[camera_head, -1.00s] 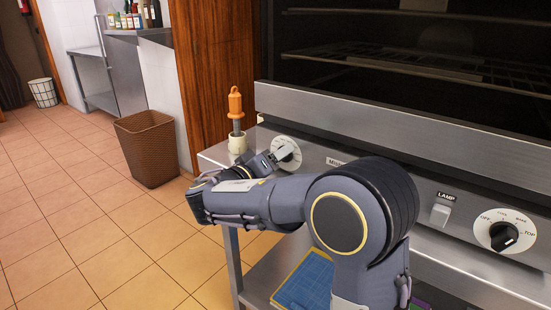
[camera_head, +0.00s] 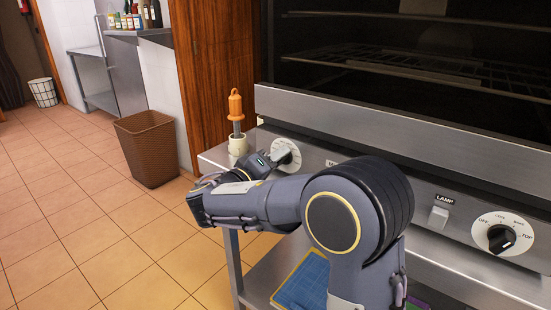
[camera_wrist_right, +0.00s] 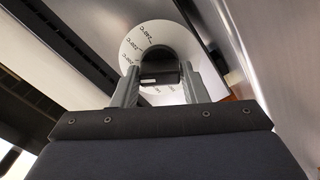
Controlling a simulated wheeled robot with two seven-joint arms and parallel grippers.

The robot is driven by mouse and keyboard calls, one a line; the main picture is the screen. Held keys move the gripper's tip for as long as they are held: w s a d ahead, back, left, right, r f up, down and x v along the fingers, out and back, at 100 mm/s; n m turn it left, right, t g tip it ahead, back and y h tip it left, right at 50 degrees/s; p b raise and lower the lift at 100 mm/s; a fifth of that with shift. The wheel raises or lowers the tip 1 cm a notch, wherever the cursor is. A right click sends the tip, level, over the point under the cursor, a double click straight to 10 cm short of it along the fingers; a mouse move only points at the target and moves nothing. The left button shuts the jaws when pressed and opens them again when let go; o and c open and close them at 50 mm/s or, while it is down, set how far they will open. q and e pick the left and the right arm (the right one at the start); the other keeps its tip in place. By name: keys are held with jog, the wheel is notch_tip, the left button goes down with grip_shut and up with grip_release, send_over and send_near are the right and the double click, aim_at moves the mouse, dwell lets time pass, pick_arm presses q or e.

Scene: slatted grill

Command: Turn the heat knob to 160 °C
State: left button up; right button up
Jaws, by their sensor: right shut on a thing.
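The heat knob's white dial (camera_head: 287,149) is at the left end of the oven's control panel (camera_head: 335,165). My right gripper (camera_head: 270,160) reaches it from the front. In the right wrist view the dial (camera_wrist_right: 150,38) has temperature marks around a dark knob (camera_wrist_right: 160,72). The fingers of my right gripper (camera_wrist_right: 159,84) stand on either side of that knob and are shut on it. The marks are too small and slanted to tell the setting. My left gripper is not in view.
A lamp switch (camera_head: 439,216) and a mode knob (camera_head: 501,237) are farther right on the panel. An orange-handled tool stands in a white holder (camera_head: 238,144) left of the heat knob. A brown basket (camera_head: 150,150) stands on the tiled floor. A blue board (camera_head: 306,281) lies on the lower shelf.

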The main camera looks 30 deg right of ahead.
jog(key=n+p, duration=0.2)
jog(key=n, duration=0.2)
jog(key=shift+n, duration=0.3)
jog(key=n+p, duration=0.3)
jog(key=shift+n, duration=0.3)
jog(key=shift+f+n+p, duration=0.15)
jog(key=shift+n+p, duration=0.15)
jog(key=shift+n, duration=0.2)
jog(key=shift+f, duration=0.1)
jog(key=o, duration=0.9)
jog(key=shift+a, duration=0.1)
jog(key=v, duration=0.7)
jog(key=shift+s+a, duration=0.15)
jog(key=shift+a, duration=0.15)
